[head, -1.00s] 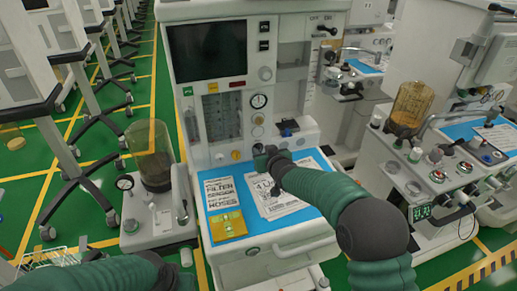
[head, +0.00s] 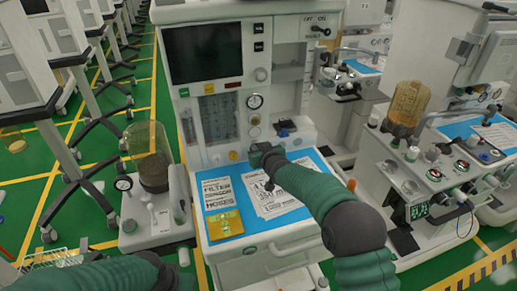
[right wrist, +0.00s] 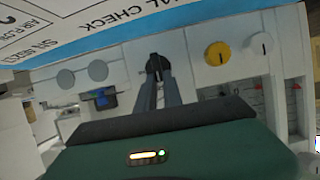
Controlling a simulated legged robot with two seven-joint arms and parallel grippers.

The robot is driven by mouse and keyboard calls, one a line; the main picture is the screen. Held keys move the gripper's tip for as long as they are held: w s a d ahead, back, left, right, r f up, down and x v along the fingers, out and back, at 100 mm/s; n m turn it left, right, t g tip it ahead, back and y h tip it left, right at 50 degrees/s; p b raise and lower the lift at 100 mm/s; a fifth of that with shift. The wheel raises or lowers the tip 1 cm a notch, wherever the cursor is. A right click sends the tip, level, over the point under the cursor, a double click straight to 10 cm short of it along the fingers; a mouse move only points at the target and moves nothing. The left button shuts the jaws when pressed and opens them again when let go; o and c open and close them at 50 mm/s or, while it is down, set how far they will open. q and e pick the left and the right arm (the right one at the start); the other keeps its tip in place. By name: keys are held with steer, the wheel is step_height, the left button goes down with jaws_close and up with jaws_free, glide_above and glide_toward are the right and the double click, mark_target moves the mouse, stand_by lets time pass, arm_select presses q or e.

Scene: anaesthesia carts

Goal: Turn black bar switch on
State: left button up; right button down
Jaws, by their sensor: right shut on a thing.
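My right gripper (right wrist: 155,80) is shut on a small black part on the front panel of the anaesthesia cart (head: 285,238), and it appears to be the black bar switch (right wrist: 154,63). Its ends are largely covered by the fingers, so its setting cannot be read. In the head view the right gripper (head: 262,151) is against the panel, just above the blue work surface (head: 316,158). A different black handle (head: 320,30) sits at the cart's upper right beside small lettering. My left arm shows at the bottom left, but its gripper is not in view.
A yellow knob (right wrist: 217,53) is beside the gripper. Another cart (head: 450,170) stands close on the right.

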steer(key=shift+d+m+y+p, duration=0.25)
steer(key=shift+m+y+p, duration=0.05)
steer(key=shift+m+p, duration=0.35)
steer(key=shift+w+d+f+m+g+y, duration=0.15)
steer(key=shift+d+m+g+y, duration=0.15)
steer(key=shift+m+y, duration=0.15)
steer(key=shift+d+f+m+y, duration=0.15)
steer(key=shift+m+y, duration=0.3)
steer(key=shift+m, duration=0.25)
steer(key=shift+w+m+y+b, duration=0.1)
steer(key=shift+m+y+b, duration=0.3)
steer(key=shift+m+b, duration=0.35)
